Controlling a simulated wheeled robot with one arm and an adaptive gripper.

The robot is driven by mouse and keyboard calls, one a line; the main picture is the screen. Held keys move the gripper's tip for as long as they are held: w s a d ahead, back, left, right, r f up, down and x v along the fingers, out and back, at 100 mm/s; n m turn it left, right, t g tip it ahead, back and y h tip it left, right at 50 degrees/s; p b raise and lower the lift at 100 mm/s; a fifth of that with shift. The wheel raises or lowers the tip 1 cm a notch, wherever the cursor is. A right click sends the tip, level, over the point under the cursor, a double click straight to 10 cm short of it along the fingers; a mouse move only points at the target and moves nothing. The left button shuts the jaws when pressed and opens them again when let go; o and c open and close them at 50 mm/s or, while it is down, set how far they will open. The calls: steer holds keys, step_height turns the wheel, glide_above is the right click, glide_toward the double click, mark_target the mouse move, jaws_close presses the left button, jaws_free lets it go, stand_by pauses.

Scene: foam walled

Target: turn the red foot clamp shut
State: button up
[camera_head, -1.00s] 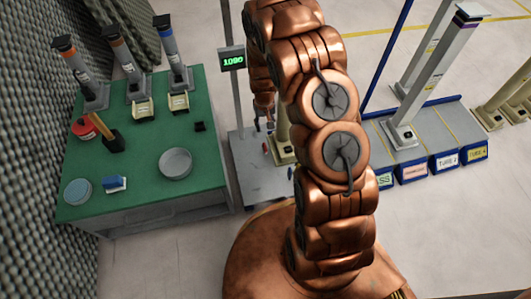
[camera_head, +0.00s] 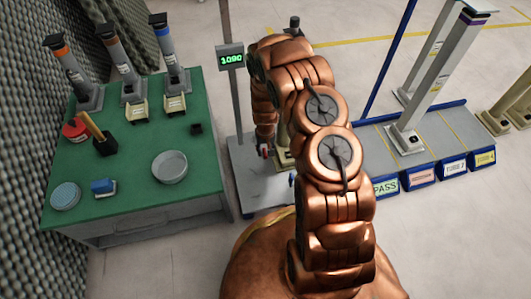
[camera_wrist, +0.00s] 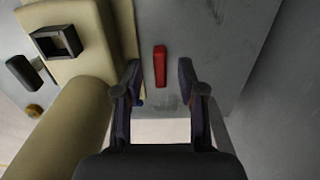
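The red foot clamp (camera_wrist: 160,66) is a short red bar on a grey plate in the wrist view. It lies roughly in line with the gap between my fingers. My gripper (camera_wrist: 160,78) is open, one dark finger on each side of that gap, with nothing held. I cannot tell how far above the clamp the fingertips are. A beige foot (camera_wrist: 95,50) with a thick beige tube (camera_wrist: 62,125) is to the left. In the head view a small red piece (camera_head: 264,151) shows on the grey platform (camera_head: 258,190); my arm hides the gripper there.
A black square socket (camera_wrist: 57,41) and a dark knob (camera_wrist: 23,72) are left of my fingers. A post with a green display (camera_head: 231,57) rises beside the platform. A green table (camera_head: 130,185) stands left, a row of labelled bays (camera_head: 419,177) right.

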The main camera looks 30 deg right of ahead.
steer(key=shift+f, duration=0.55)
jaws_close()
